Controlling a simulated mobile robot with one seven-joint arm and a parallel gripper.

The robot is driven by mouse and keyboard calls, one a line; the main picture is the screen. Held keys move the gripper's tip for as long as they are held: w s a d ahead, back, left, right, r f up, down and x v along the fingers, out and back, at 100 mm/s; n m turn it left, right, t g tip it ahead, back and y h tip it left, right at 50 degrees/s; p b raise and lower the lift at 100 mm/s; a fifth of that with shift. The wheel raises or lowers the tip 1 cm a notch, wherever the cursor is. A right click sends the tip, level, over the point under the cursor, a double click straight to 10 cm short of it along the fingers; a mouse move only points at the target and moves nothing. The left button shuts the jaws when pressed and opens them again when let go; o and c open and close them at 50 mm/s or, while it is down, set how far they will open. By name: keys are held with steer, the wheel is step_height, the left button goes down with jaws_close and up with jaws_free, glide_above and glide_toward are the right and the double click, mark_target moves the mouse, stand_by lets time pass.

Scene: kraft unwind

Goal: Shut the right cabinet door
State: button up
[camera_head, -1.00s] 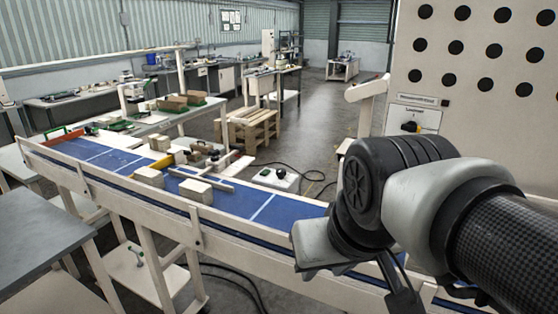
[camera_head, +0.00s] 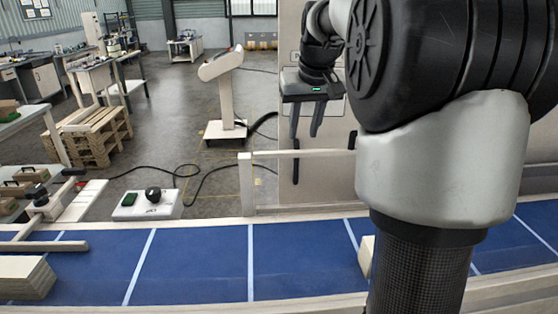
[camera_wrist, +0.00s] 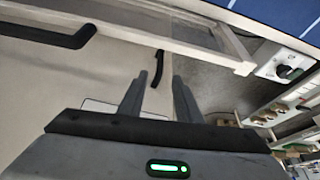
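A beige cabinet front (camera_head: 335,168) stands beyond the conveyor, largely hidden by my arm in the head view. A black vertical handle (camera_head: 296,158) is on it, just below my gripper (camera_head: 304,136). In the wrist view, pale panels fill the left, with one large black handle (camera_wrist: 45,32) at upper left and a smaller black handle (camera_wrist: 157,68) beyond the fingertips. My gripper (camera_wrist: 160,77) is open, with nothing between its fingers. It appears apart from both handles. I cannot tell which panel is the right door or how far it stands open.
A blue conveyor belt (camera_head: 200,265) crosses the foreground, with a pale frame rail (camera_head: 300,154) on its far side. A white box with a black knob (camera_head: 146,203) sits on the floor. A pedestal (camera_head: 224,110) and cables stand beyond. Open floor lies behind, left of the cabinet.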

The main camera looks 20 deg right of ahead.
steer(key=b+x, duration=0.1)
steer(key=x, duration=1.3)
steer(key=shift+f, duration=0.15)
jaws_close()
